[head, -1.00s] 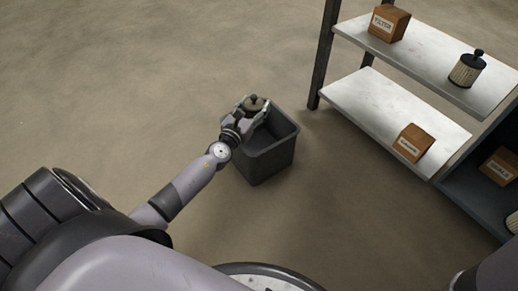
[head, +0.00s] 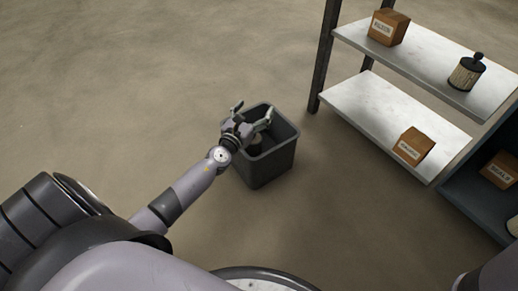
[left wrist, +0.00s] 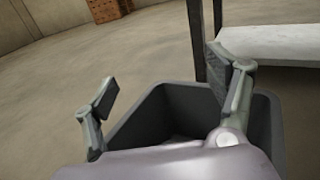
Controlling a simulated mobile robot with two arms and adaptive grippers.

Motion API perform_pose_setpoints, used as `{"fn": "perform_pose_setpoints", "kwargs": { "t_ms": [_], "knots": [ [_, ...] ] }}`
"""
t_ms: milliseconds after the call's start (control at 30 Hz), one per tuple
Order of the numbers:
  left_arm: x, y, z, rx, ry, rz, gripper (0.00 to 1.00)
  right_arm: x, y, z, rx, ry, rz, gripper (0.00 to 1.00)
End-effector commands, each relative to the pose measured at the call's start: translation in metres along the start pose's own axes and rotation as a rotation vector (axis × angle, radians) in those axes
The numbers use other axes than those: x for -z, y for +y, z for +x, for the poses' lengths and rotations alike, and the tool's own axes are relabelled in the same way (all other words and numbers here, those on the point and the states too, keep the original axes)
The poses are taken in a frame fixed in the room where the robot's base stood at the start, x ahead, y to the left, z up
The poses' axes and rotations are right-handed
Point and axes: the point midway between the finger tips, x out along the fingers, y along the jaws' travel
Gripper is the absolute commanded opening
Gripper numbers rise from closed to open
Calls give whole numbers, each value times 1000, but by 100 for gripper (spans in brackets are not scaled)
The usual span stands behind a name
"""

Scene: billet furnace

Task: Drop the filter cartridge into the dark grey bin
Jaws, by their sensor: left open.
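The dark grey bin (head: 272,168) stands upright on the floor, left of the shelf. My left gripper (head: 253,110) is over the bin's opening with its fingers spread wide and nothing between them. A filter cartridge (head: 256,145) shows partly inside the bin, below the gripper; the hand and bin wall hide much of it. In the left wrist view the open fingers (left wrist: 165,78) stand above the bin's far wall (left wrist: 185,104), and the bin's floor is mostly hidden. My right gripper is out of view.
A shelf unit (head: 385,112) stands to the right. It holds a box (head: 388,27) and another filter cartridge (head: 466,72) on top, and a box (head: 413,146) below. A labelled box (head: 500,171) sits in a dark unit at right. The floor left of the bin is clear.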

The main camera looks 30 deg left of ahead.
Motion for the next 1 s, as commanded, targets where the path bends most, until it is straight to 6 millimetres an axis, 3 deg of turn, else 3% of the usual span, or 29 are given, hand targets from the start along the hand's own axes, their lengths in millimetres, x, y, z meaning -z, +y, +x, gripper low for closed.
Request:
{"fn": "perform_pose_setpoints", "kwargs": {
  "t_ms": [167, 500, 700, 1000],
  "knots": [
    [2, 0, -13, 1, 2, 0, 79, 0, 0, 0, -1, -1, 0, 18],
    [2, 0, -80, 1, 3, 2, 79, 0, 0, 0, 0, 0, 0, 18],
    [1, 0, -109, 1, 1, 1, 79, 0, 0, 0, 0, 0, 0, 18],
    [0, 0, -120, 0, -1, 0, 79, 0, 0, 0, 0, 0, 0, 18]
  ]
}}
